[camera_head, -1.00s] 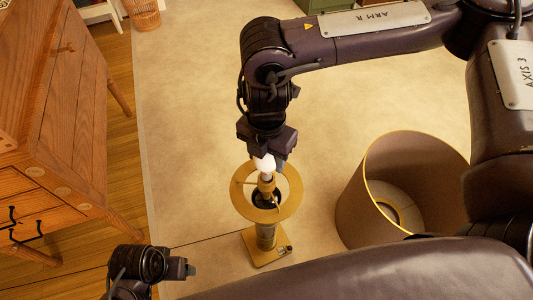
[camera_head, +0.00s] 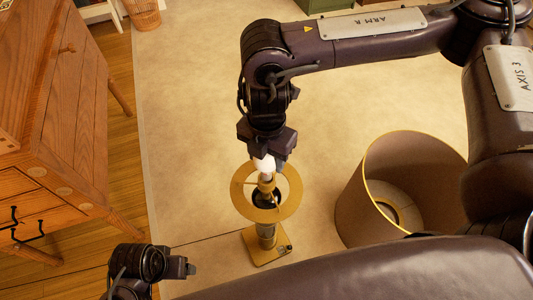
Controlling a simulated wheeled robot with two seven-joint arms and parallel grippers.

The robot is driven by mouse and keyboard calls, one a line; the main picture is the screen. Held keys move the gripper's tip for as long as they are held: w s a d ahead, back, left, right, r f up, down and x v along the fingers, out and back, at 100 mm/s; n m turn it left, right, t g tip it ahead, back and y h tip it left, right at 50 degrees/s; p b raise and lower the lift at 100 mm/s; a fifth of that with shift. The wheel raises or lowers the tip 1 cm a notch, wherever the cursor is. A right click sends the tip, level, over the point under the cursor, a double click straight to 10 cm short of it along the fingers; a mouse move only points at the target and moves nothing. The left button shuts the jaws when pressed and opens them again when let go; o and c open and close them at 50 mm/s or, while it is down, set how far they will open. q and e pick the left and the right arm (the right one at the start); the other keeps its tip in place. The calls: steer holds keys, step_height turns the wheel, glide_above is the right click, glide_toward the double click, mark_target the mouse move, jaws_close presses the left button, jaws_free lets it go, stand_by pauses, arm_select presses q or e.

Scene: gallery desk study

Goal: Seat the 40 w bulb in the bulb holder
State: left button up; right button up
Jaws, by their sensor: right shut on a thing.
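The white bulb (camera_head: 264,164) is in my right gripper (camera_head: 265,156), which is shut on it from above. The bulb's metal base points down over the lamp's round brass ring (camera_head: 287,204). The dark bulb holder (camera_head: 266,198) sits in the middle of the ring on the lamp stem. I cannot tell whether the bulb's base touches the holder. The lamp stands upright on a square brass foot (camera_head: 262,255). My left gripper (camera_head: 188,268) is at the lower left, away from the lamp, and its jaw opening is not clear.
A large brown lampshade with a yellow rim (camera_head: 352,205) stands on the floor to the right of the lamp. A wooden desk (camera_head: 60,110) stands at the left. A wicker basket (camera_head: 144,14) is at the top left.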

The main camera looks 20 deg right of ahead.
steer(key=shift+f, duration=0.3)
steer(key=shift+f+b, duration=1.05)
steer(key=shift+f, duration=0.45)
steer(key=o, duration=0.9)
